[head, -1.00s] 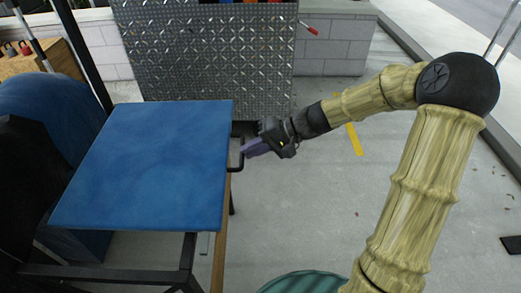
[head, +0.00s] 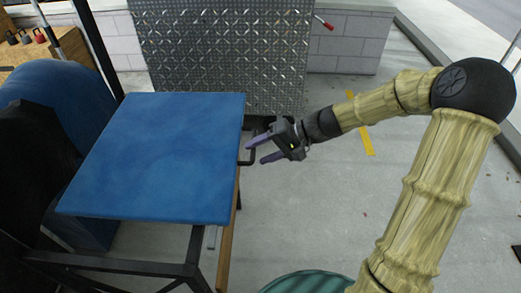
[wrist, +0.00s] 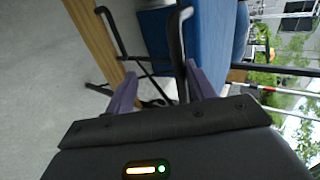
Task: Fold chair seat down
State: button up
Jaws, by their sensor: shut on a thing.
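The blue square chair seat (head: 155,160) lies roughly flat on a black frame in the head view. It also shows at an angle in the wrist view (wrist: 208,30). A black handle (head: 247,162) sticks out from its right side. In the wrist view a black bar (wrist: 180,45) of the handle runs close beside the right finger. My gripper (head: 258,151) is at this handle, right of the seat. Its two purple fingers are clearly spread, with a visible gap between them in the wrist view (wrist: 157,78). Whether either finger touches the handle is unclear.
A blue rounded backrest (head: 60,95) stands left of the seat. A diamond-plate metal panel (head: 225,55) stands behind, by a low block wall (head: 350,45). A wooden strip (head: 228,235) runs under the seat's right edge. Concrete floor (head: 300,215) is clear to the right.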

jog(key=shift+d+f, duration=0.3)
jog(key=shift+d+r, duration=0.25)
jog(key=shift+r, duration=0.05)
jog(key=shift+c, duration=0.2)
jog(key=p+v, duration=0.2)
jog(key=v, duration=0.6)
jog(key=p+v, duration=0.3)
jog(key=v, duration=0.5)
jog(key=shift+r, duration=0.4)
jog(key=s+f+t+h, duration=0.1)
jog(key=s+f+h, duration=0.2)
jog(key=s+h, duration=0.35)
jog(key=s+f+t+h, duration=0.1)
jog(key=s+f+h, duration=0.2)
jog(key=s+h, duration=0.3)
jog(key=shift+n+y, duration=0.3)
jog(key=shift+y, duration=0.25)
jog(key=w+p+v, duration=0.1)
jog(key=p+v, duration=0.8)
jog(key=w+p+v, duration=0.2)
jog(key=p+v, duration=0.6)
jog(key=p, duration=0.1)
jog(key=w+r+p+v, duration=0.1)
jog(key=p+v, duration=0.7)
jog(key=v, duration=0.1)
jog(key=shift+w+a+r+p, duration=0.2)
jog(key=shift+w+r+p, duration=0.15)
jog(key=shift+p, duration=0.05)
